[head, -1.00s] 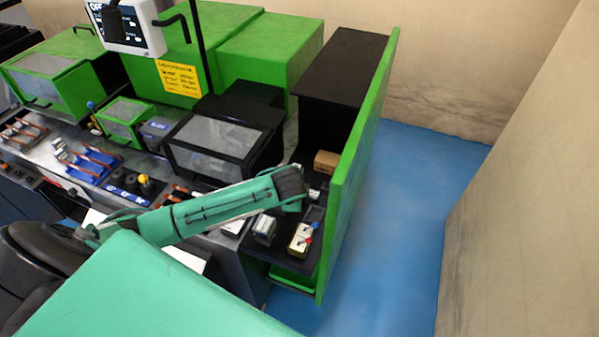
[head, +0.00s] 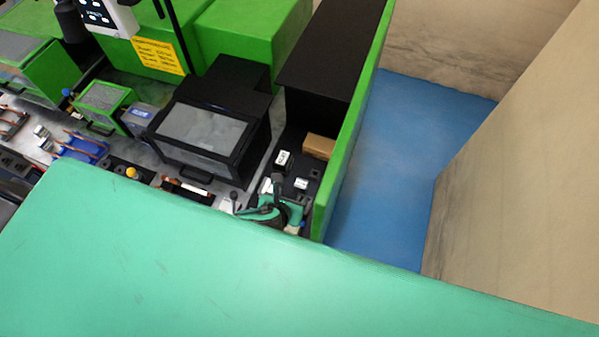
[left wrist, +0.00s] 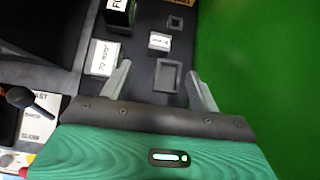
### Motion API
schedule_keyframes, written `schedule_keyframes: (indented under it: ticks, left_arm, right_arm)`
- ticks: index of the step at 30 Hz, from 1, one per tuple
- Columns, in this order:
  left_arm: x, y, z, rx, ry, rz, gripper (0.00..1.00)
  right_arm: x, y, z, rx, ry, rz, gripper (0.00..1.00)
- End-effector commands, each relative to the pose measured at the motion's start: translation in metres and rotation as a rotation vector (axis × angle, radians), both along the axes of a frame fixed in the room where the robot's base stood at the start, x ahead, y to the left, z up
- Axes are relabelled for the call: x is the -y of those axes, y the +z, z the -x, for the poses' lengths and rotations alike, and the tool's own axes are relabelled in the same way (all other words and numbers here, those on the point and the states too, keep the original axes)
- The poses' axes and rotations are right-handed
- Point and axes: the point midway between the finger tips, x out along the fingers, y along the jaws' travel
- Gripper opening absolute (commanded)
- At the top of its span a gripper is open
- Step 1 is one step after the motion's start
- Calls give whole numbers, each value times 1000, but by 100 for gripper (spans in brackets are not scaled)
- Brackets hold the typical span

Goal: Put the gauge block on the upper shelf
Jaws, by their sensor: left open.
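Several small blocks with white labels stand on a dark shelf surface. In the left wrist view, one reads roughly "70 mm" (left wrist: 103,57), a smaller one (left wrist: 159,42) stands to its right, and a dark one (left wrist: 119,14) stands farther back. I cannot tell for sure which is the gauge block; the "70 mm" label suits it. My left gripper (left wrist: 160,88) is open and empty, its left finger close beside the "70 mm" block. In the head view the gripper (head: 276,190) is over the dark surface. I cannot tell which surface is the upper shelf.
A green side panel (head: 352,130) bounds the dark surface on the right. A brown box (head: 319,146) and a tall black cabinet (head: 333,50) stand behind. A black windowed box (head: 207,128) is to the left. A small square frame (left wrist: 168,76) lies between the fingers.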

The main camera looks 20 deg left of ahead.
Motion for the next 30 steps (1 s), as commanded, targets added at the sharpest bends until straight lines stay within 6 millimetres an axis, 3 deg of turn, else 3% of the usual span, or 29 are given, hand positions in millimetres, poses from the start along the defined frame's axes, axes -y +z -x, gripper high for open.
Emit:
schedule_keyframes:
  ticks: [4, 12, 22, 30]
  left_arm:
    - [2, -7, -6, 3, -20, -15, 62]
    - [2, -37, -37, 1, -15, -13, 62]
    - [3, -60, -58, 1, -16, -11, 62]
    - [2, -71, -68, 0, -14, -13, 62]
  right_arm:
    - [0, 4, 4, -6, 0, 0, 36]
    - [-2, 12, 31, -39, -1, -1, 36]
    - [-5, 18, 10, -12, -1, -5, 36]
    - [-5, 28, 11, -14, -2, -4, 36]
